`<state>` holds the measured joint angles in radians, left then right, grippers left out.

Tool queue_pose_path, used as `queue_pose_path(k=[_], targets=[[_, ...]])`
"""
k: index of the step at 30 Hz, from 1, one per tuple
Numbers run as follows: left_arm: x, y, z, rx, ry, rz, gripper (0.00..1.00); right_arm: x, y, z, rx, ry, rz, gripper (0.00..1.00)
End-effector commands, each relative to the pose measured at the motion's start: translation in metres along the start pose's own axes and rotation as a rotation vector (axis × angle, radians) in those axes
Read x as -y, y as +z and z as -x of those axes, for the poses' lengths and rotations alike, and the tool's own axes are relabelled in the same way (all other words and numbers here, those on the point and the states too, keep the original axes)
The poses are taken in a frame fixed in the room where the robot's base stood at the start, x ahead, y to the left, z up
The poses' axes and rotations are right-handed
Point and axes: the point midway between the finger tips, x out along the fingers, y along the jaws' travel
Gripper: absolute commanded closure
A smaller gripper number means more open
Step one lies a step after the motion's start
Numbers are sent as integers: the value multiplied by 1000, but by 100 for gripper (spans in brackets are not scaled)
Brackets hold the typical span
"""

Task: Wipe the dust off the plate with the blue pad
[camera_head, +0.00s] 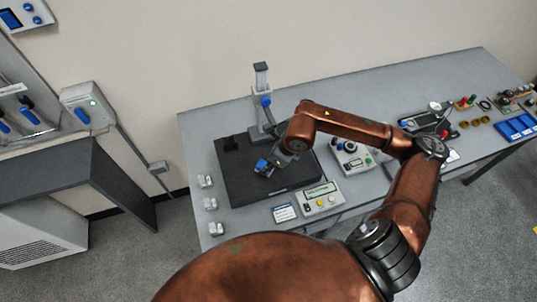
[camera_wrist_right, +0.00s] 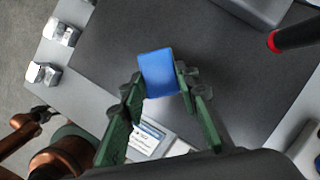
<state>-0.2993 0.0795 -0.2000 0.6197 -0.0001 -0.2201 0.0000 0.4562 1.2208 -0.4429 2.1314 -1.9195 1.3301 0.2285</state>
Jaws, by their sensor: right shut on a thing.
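The blue pad (camera_wrist_right: 158,72) is between the fingers of my right gripper (camera_wrist_right: 160,90), which is shut on it. In the head view the pad (camera_head: 262,164) shows as a small blue patch at the end of my right gripper (camera_head: 268,166), over the dark plate (camera_head: 240,188). The plate also fills the middle of the right wrist view (camera_wrist_right: 110,50). I cannot tell whether the pad touches the plate. No distinct dust shows on the visible part of the plate. My left gripper is not in view.
A gauge stand (camera_head: 262,100) rises at the plate's back edge. Several metal blocks (camera_head: 210,203) line its left side. A box with a display (camera_head: 320,198) and a small card (camera_head: 284,212) lie in front. Another control box (camera_head: 350,158) stands right of the plate, and blue trays (camera_head: 515,127) lie far right.

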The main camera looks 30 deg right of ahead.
Motion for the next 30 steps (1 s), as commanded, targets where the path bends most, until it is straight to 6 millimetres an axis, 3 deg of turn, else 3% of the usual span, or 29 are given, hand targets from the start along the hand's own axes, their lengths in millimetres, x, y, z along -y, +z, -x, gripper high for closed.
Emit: queue_pose_path(k=[15,30], targets=[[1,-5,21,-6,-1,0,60,-1,19,42,2,1,3,98],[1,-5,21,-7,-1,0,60,-1,20,44,1,1,2,98]])
